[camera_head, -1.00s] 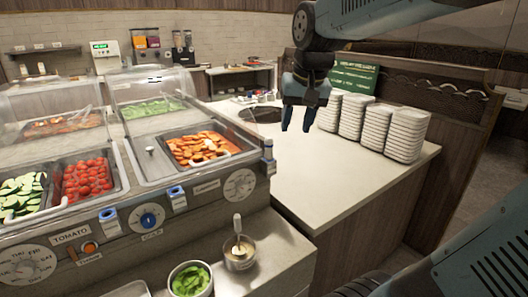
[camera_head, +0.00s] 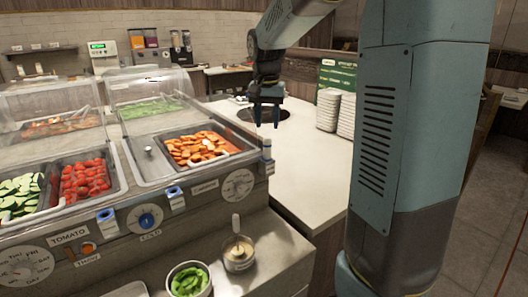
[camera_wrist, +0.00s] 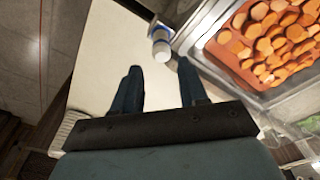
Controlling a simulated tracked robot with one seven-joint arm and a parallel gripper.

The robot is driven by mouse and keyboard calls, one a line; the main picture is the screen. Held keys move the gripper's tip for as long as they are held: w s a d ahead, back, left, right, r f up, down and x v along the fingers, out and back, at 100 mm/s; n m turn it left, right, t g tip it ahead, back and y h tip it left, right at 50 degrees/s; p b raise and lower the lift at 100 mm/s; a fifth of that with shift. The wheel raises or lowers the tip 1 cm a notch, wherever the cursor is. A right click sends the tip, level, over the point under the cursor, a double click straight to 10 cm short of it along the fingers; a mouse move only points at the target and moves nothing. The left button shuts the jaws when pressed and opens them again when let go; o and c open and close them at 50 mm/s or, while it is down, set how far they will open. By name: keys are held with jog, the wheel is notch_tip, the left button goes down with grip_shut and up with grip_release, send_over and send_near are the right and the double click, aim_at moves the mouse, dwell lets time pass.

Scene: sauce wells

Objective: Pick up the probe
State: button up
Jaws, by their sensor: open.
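I cannot tell for certain which thing is the probe. A blue-and-white piece (camera_head: 267,152) sits upright at the right front corner of the food counter; it also shows in the wrist view (camera_wrist: 161,44), just beyond my fingertips. Similar blue-and-white pieces are fixed along the counter's front (camera_head: 175,198). A pale-handled tool (camera_head: 236,223) stands in a small cup of sauce (camera_head: 238,256). My gripper (camera_head: 267,120) is open and empty, pointing down over the white side counter, behind the corner piece. Its two fingers are apart in the wrist view (camera_wrist: 160,68).
A pan of orange slices (camera_head: 200,146) lies beside the corner. Plate stacks (camera_head: 329,110) and a dark round opening (camera_head: 285,114) are on the white counter (camera_head: 310,185), whose middle is clear.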

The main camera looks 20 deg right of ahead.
aim_at(268, 148)
jog(key=f, duration=0.6)
jog(key=w+f, duration=0.1)
jog(key=f, duration=0.3)
jog(key=shift+w+d+f, duration=0.1)
jog(key=shift+d, duration=0.2)
grip_shut()
